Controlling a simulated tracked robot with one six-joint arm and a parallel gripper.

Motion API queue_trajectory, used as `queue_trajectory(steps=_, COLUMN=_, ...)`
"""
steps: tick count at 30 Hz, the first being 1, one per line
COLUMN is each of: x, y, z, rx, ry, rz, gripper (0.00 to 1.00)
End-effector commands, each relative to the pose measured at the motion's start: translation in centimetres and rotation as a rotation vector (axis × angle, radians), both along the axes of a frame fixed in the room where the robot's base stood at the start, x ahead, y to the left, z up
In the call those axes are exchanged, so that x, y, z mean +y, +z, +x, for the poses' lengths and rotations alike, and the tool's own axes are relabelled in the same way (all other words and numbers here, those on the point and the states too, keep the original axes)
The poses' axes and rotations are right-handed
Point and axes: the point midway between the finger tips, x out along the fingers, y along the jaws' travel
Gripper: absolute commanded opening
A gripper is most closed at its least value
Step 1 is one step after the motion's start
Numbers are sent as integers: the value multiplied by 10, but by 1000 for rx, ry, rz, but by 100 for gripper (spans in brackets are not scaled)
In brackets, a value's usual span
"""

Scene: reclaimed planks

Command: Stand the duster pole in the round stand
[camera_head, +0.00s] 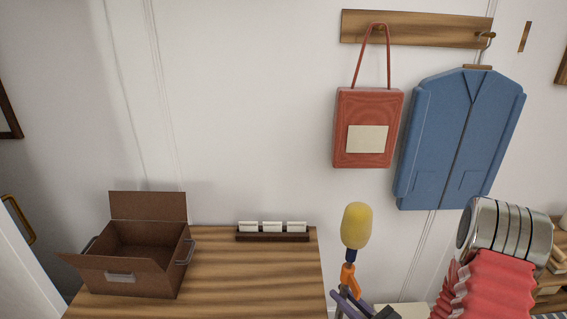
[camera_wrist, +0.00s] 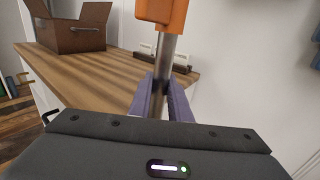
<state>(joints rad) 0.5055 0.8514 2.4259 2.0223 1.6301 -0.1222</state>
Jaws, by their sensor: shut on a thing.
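The duster pole has a yellow head (camera_head: 356,226) and an orange collar (camera_head: 347,275), and it stands close to upright right of the wooden table in the head view. In the wrist view its orange collar (camera_wrist: 161,14) is at the top, with the grey metal shaft (camera_wrist: 163,66) below it. My gripper (camera_wrist: 164,98), with purple fingers, is shut on the shaft just below the collar. It also shows at the bottom of the head view (camera_head: 348,300). The pole's lower end is hidden. I do not see the round stand in either view.
A wooden table (camera_head: 250,270) holds an open brown box (camera_head: 125,275) and a dark card holder (camera_head: 272,237). A red bag (camera_head: 368,128) and a blue jacket (camera_head: 460,140) hang from a wall rail (camera_head: 415,28). A bare strip of wall is between table and arm.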

Motion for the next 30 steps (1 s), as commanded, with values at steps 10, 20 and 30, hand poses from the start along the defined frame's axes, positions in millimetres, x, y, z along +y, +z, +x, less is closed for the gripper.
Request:
queue_trajectory(steps=10, x=0, y=20, z=0, rx=-4, ry=0, rz=0, gripper=0)
queue_trajectory(steps=20, x=0, y=37, z=0, rx=-3, ry=0, rz=0, gripper=0)
queue_trajectory(steps=30, x=0, y=55, z=0, rx=-4, ry=0, rz=1, gripper=0)
